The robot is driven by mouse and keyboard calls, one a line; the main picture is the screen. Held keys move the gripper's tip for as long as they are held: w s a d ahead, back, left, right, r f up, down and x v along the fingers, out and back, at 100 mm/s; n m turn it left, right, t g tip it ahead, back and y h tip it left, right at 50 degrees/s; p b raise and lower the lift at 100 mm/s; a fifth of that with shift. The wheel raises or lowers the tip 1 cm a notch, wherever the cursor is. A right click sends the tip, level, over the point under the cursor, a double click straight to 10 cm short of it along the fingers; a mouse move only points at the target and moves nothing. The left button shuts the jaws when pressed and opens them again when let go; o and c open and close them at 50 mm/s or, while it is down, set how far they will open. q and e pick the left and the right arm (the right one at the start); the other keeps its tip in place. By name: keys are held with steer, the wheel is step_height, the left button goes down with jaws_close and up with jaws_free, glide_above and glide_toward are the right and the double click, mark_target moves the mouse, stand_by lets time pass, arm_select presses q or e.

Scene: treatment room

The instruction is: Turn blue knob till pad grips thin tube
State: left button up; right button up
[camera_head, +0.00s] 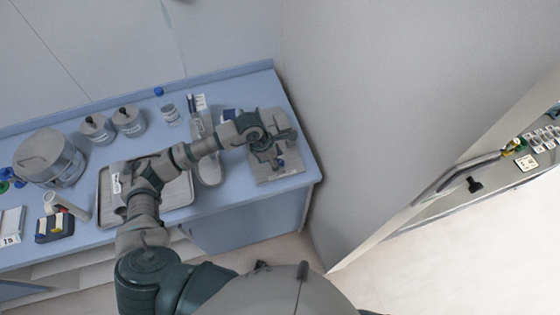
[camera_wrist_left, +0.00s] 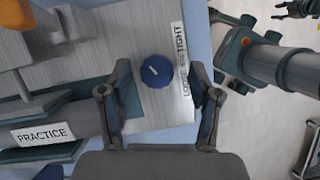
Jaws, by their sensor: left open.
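The blue knob (camera_wrist_left: 156,70) has a white mark on its top and sits on a grey plate (camera_wrist_left: 142,110) beside a LOOSE–TIGHT label (camera_wrist_left: 181,60). My left gripper (camera_wrist_left: 160,78) is open, with one finger on each side of the knob in the wrist view and visible gaps between. In the head view my left gripper (camera_head: 268,152) is over the grey plate (camera_head: 280,178) at the counter's right end and covers part of it. I cannot make out the pad or thin tube for certain. A small dark shape at the wrist view's top right looks like my right gripper (camera_wrist_left: 298,9).
A PRACTICE label (camera_wrist_left: 42,134) and an orange part (camera_wrist_left: 14,14) lie left of the knob. On the blue counter (camera_head: 240,82) are a grey tray (camera_head: 178,192), lidded jars (camera_head: 129,122), a bottle (camera_head: 169,112) and a large drum (camera_head: 48,158). A wall (camera_head: 345,120) stands right of the counter.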

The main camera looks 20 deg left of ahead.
arm_select(q)
steer(key=shift+w+d+f, duration=0.1)
steer(key=shift+d+f, duration=0.05)
steer(key=shift+f, duration=0.6)
steer(key=shift+a+f, duration=0.15)
steer(key=shift+a, duration=0.5)
steer(key=shift+c, duration=0.6)
steer(key=c, duration=0.4)
steer(key=shift+d, duration=0.35)
steer(key=c, duration=0.6)
arm_select(e)
steer(key=shift+a+r, duration=0.15)
steer(key=shift+a, duration=0.05)
arm_select(q)
steer(key=shift+w+r, duration=0.1)
steer(key=shift+r, duration=0.1)
arm_select(e)
steer(key=shift+a, duration=0.25)
